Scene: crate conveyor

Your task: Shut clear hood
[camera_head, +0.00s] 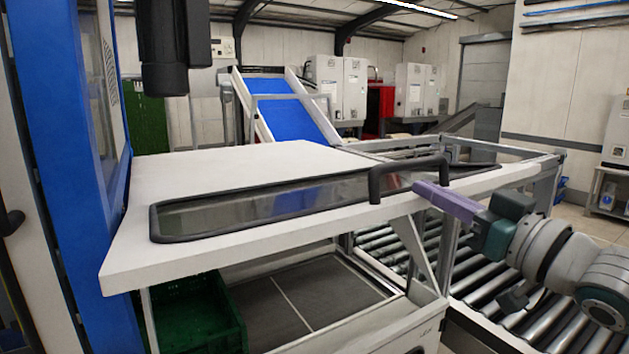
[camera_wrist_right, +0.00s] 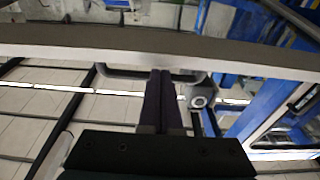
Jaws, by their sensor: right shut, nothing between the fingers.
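The clear hood (camera_head: 230,165) is a white panel with a long, dark-framed clear window (camera_head: 285,200) and a black bar handle (camera_head: 410,172) near its front edge. It stands out roughly level above an open space, with a gap beneath its front edge. My right gripper (camera_head: 420,188) has its purple fingers together and empty. In the right wrist view the closed fingers (camera_wrist_right: 165,75) point at the pale hood edge (camera_wrist_right: 160,50). My left gripper is not in view.
Under the hood is a green crate (camera_head: 195,315) beside a dark floor panel (camera_head: 300,300). A roller conveyor (camera_head: 480,270) runs below my right arm. A blue machine post (camera_head: 65,170) stands at the left. A blue inclined belt (camera_head: 285,110) is behind.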

